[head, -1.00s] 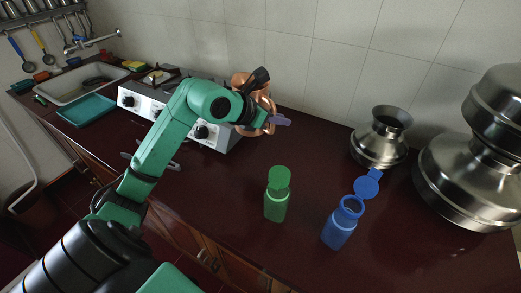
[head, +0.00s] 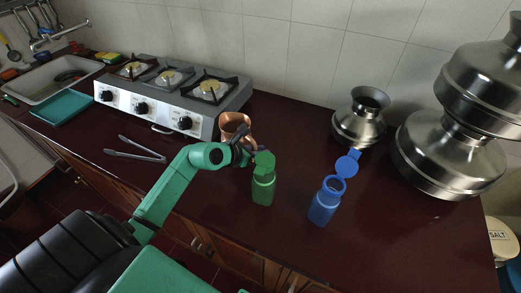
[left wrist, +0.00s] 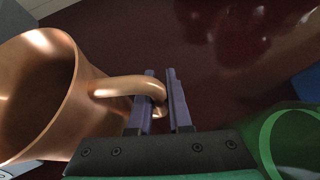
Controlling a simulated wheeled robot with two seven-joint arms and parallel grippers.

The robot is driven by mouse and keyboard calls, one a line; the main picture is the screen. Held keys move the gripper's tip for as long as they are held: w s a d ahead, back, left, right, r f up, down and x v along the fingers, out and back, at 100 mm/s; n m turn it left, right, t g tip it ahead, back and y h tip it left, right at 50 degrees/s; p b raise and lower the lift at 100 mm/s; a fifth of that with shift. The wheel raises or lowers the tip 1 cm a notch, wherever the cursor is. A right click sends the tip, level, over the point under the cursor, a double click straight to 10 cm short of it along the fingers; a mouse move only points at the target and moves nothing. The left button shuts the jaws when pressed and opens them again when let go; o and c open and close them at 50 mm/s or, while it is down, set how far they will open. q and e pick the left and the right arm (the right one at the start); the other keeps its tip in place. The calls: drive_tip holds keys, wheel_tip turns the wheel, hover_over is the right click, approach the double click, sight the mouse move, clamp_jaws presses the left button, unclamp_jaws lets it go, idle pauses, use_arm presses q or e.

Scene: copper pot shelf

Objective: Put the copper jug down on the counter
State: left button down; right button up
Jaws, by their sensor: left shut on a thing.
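The copper jug (head: 235,125) is at the counter's middle, just right of the stove in the head view. In the left wrist view the jug (left wrist: 45,95) fills the left side, its handle (left wrist: 135,88) reaching right between the fingers. My left gripper (left wrist: 165,105) is shut on the handle. In the head view my left gripper (head: 246,150) is partly hidden behind its wrist and the green bottle. The jug looks roughly upright and low by the dark red counter (head: 290,125); I cannot tell whether its base touches. My right gripper is not in view.
The green bottle (head: 263,185) stands very close to the gripper's right. A blue bottle (head: 324,205) and steel pots (head: 360,122) are farther right. The stove (head: 175,100) is left of the jug, with tongs (head: 135,155) in front of it.

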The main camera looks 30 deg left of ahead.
use_arm(q)
drive_tip(key=c, duration=0.8)
unclamp_jaws()
drive_tip(key=shift+c, duration=0.2)
drive_tip(key=shift+s, duration=0.1)
drive_tip(key=shift+r, duration=0.1)
drive_tip(key=b+v, duration=0.1)
drive_tip(key=v, duration=1.1)
drive_tip(key=shift+b, duration=0.4)
